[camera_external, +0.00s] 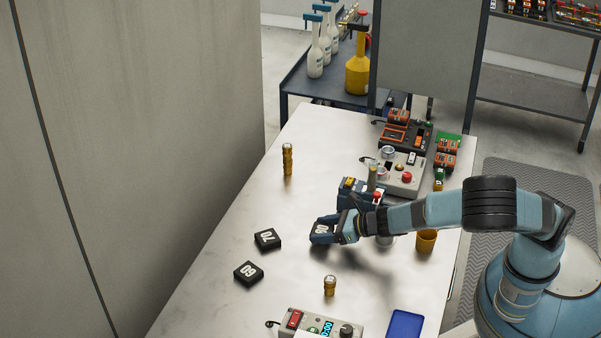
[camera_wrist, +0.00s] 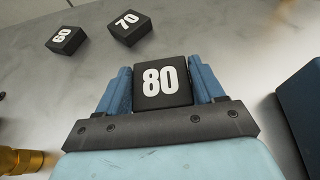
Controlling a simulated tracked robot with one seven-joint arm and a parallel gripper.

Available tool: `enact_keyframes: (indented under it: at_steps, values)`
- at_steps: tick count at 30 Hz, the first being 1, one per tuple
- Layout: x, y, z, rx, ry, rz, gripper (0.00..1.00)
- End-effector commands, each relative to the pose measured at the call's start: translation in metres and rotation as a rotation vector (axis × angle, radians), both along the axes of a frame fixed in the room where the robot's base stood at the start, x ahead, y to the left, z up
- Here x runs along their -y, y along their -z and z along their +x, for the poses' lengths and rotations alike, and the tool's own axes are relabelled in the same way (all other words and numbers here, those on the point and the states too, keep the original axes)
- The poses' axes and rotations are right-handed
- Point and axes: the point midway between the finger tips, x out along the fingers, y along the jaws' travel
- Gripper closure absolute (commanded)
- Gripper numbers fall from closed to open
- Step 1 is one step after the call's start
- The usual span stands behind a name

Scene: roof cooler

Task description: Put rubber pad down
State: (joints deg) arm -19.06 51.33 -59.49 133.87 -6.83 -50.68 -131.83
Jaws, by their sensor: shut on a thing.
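The rubber pad in my gripper is a black square block marked 80 (camera_wrist: 162,84). My gripper (camera_wrist: 161,75) is shut on it, with a blue finger on each side. In the external view my gripper (camera_external: 323,228) holds the pad (camera_external: 320,229) over the middle of the pale table (camera_external: 225,255). I cannot tell whether the pad touches the table. Two more black pads lie on the table to the left, one marked 70 (camera_external: 267,239) and one marked 60 (camera_external: 248,273). The wrist view shows pad 70 (camera_wrist: 129,28) and pad 60 (camera_wrist: 66,40) beyond my fingers.
Brass cylinders stand at the back (camera_external: 287,160) and front (camera_external: 330,286). A dark blue device (camera_external: 352,193) stands just behind my gripper. Control boxes (camera_external: 398,170) fill the right back. A blue tray (camera_external: 405,324) lies at the front. The table's left side is mostly clear.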

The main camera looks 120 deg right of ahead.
Motion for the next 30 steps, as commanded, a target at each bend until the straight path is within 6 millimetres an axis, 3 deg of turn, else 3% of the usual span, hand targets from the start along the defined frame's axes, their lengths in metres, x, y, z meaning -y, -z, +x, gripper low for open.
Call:
enact_keyframes:
  at_steps: [9,30]
  values:
    - [0.000,-0.056,0.001,0.005,-0.001,0.001,0.65]
    - [0.000,-0.142,0.001,0.004,-0.002,0.002,0.65]
